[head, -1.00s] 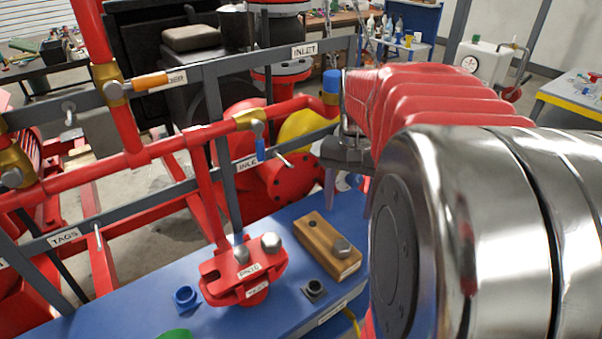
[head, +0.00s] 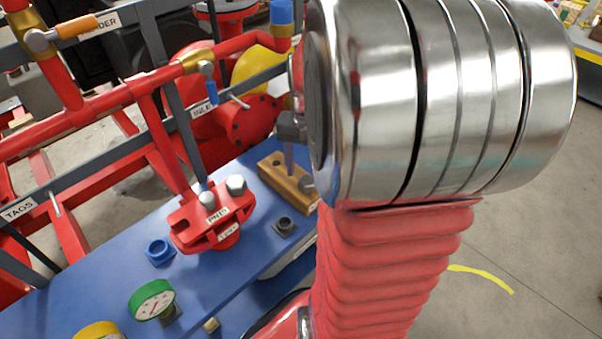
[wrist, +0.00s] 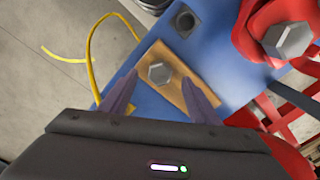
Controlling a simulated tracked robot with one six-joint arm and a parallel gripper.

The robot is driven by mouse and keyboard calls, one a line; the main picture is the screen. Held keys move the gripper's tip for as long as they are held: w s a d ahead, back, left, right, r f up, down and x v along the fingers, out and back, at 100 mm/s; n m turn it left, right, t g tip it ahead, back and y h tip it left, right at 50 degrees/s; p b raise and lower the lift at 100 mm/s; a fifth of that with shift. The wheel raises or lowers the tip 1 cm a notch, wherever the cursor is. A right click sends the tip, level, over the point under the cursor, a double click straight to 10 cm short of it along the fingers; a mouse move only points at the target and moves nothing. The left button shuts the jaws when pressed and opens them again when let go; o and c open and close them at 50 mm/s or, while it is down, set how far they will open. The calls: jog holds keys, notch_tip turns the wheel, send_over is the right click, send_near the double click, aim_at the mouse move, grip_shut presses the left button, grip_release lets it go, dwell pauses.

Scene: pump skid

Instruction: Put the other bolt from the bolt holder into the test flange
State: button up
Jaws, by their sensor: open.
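The wooden bolt holder (head: 272,167) sits on the blue bench beside the red test flange (head: 183,222). A grey hex bolt (wrist: 159,73) stands in the holder; its head shows partly in the head view (head: 307,182), beside my arm. My gripper (wrist: 160,77) is open and empty. In the wrist view its two purple fingers lie to either side of the bolt head, apart from it. In the head view my wrist hides much of the gripper.
A dark square fitting (head: 285,226) and a blue ring (head: 160,251) lie near the flange. A green gauge (head: 152,300) stands in front. Red pipes and grey rails (head: 100,170) rise behind. A yellow hose (wrist: 92,50) runs beside the holder.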

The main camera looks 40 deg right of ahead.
aim_at(307, 180)
jog(key=shift+f, duration=1.9)
jog(key=c, duration=1.2)
jog(key=shift+o, duration=0.2)
jog(key=shift+r, duration=0.25)
jog(key=shift+r, duration=3.3)
jog(key=shift+a+f, duration=0.1)
